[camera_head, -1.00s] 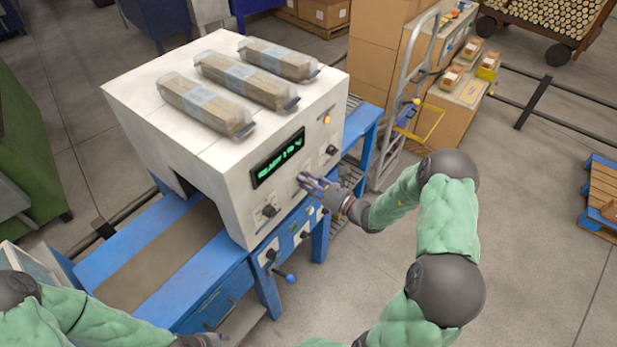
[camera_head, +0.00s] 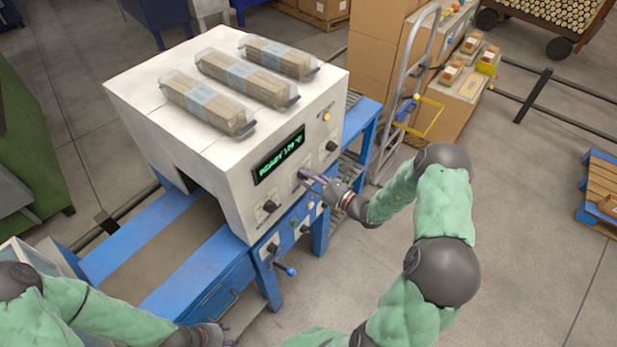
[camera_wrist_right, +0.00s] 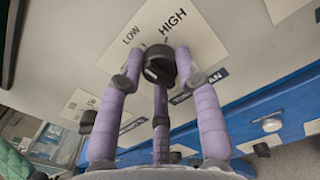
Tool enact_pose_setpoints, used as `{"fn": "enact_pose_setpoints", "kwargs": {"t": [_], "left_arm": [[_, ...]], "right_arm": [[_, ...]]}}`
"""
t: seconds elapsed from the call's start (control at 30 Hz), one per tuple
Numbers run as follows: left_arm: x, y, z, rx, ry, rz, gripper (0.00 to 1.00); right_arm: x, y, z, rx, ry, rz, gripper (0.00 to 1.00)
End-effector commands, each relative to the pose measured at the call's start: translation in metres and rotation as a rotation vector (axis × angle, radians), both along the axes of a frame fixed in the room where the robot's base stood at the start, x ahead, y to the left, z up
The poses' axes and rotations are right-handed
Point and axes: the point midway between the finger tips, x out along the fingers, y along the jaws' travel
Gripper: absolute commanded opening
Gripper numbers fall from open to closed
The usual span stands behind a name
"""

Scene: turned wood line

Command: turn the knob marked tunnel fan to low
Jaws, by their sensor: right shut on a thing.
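The black tunnel fan knob (camera_wrist_right: 158,65) is on the white front panel, in the middle of the right wrist view. Its plate has LOW at upper left and HIGH at upper right, and a partly covered label ending in FAN. My right gripper (camera_wrist_right: 157,80) has its purple fingers around the knob and is shut on it. The knob's exact pointer direction is hard to tell. In the head view my right gripper (camera_head: 306,177) is at the panel below the green display and hides the knob. My left gripper (camera_head: 222,334) is at the bottom edge, its fingers unclear.
The white machine (camera_head: 215,140) carries several wrapped wood packs on top. Another black knob (camera_head: 269,206) is left of my right gripper, and one (camera_head: 331,146) is to its right. A blue conveyor frame (camera_head: 215,290) runs below. Open floor (camera_head: 530,260) lies to the right.

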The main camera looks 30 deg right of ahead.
Motion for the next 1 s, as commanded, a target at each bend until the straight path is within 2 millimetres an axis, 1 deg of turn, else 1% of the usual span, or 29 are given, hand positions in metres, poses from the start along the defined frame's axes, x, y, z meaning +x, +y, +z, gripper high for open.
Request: {"fn": "enact_pose_setpoints", "kwargs": {"t": [0.07, 0.1, 0.17, 0.47, 0.57, 0.63, 0.77, 1.0], "left_arm": [[0.0, 0.0, 0.0, 0.0, 0.0, 0.0, 0.4], [0.0, 0.0, 0.0, 0.0, 0.0, 0.0, 0.4], [0.0, 0.0, 0.0, 0.0, 0.0, 0.0, 0.4], [0.0, 0.0, 0.0, 0.0, 0.0, 0.0, 0.4], [0.0, 0.0, 0.0, 0.0, 0.0, 0.0, 0.4], [0.0, 0.0, 0.0, 0.0, 0.0, 0.0, 0.4], [0.0, 0.0, 0.0, 0.0, 0.0, 0.0, 0.4], [0.0, 0.0, 0.0, 0.0, 0.0, 0.0, 0.4]], "right_arm": [[-0.001, 0.001, -0.003, 0.002, 0.006, 0.0, 0.02], [-0.001, 0.001, -0.003, 0.001, 0.006, 0.0, 0.43], [-0.001, 0.001, -0.002, 0.001, 0.006, 0.0, 0.58], [0.0, 0.0, -0.001, -0.001, 0.002, 0.0, 0.58], [-0.003, -0.002, -0.001, -0.001, 0.002, -0.002, 0.58], [-0.009, -0.004, -0.001, -0.001, 0.002, -0.003, 0.58], [-0.027, -0.012, -0.001, 0.0, 0.003, -0.004, 0.58], [-0.073, -0.031, -0.001, -0.001, 0.003, -0.005, 0.58]]}}
